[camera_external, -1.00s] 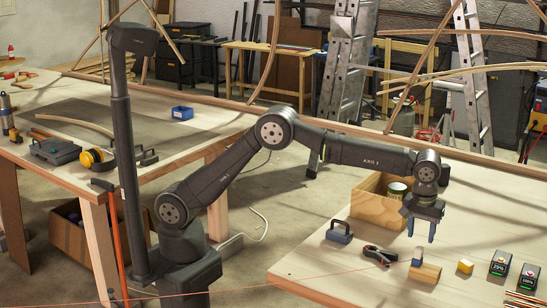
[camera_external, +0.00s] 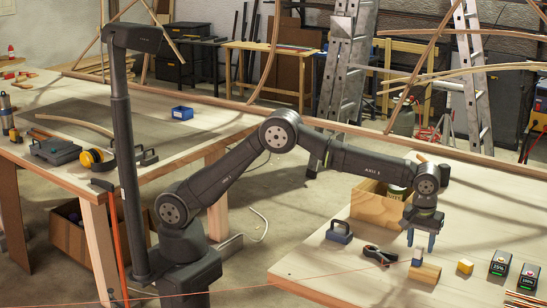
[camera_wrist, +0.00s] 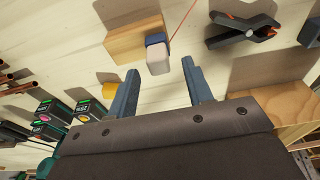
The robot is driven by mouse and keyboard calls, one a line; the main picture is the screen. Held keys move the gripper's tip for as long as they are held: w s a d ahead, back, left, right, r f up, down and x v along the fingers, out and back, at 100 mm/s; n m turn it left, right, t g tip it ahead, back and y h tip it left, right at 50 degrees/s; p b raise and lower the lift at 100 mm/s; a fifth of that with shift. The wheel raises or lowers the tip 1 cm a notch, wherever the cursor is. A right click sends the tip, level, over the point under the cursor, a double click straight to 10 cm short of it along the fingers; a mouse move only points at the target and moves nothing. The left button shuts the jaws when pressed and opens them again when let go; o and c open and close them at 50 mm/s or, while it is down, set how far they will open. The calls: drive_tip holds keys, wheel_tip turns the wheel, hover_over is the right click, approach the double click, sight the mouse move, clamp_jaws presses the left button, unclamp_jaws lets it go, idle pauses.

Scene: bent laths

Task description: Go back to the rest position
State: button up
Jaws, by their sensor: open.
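My gripper (camera_external: 421,241) hangs over the right-hand table with its two blue-grey fingers pointing down. In the wrist view the fingers (camera_wrist: 160,92) stand apart, with nothing held between them. Below and just beyond the fingertips, a small white and blue block (camera_wrist: 157,55) rests on or against a wooden block (camera_wrist: 135,40); I cannot tell which. In the external view the small block (camera_external: 418,257) shows just under the gripper, at the wooden block (camera_external: 425,274).
A wooden box (camera_external: 376,207) with a can stands behind my gripper. The table's front left (camera_external: 310,265) is clear.

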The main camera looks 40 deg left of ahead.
sight(419, 247)
drive_tip(key=shift+f, duration=1.6)
wheel_tip(419, 247, up, 12)
drive_tip(key=s, duration=0.2)
drive_tip(key=f, duration=0.4)
drive_tip(key=w+f, duration=0.1)
drive_tip(key=f, duration=0.3)
drive_tip(key=w+f, duration=0.1)
drive_tip(key=f, duration=0.3)
drive_tip(key=shift+f, duration=0.35)
wheel_tip(419, 247, up, 5)
drive_tip(key=shift+f, duration=0.2)
drive_tip(key=s+a+r, duration=0.2)
drive_tip(key=s+r, duration=0.5)
drive_tip(key=s, duration=0.5)
drive_tip(key=w+a+f+n, duration=0.1)
drive_tip(key=w+a+f, duration=0.1)
drive_tip(key=w+a, duration=0.55)
drive_tip(key=w+a+f+n, duration=0.1)
drive_tip(key=w+a+f, duration=0.2)
drive_tip(key=w+a, duration=0.45)
drive_tip(key=w+f, duration=0.2)
drive_tip(key=w, duration=0.2)
drive_tip(key=w+f, duration=0.3)
drive_tip(key=w, duration=0.1)
drive_tip(key=w+f, duration=0.2)
drive_tip(key=w, duration=0.3)
drive_tip(key=shift+f, duration=1.1)
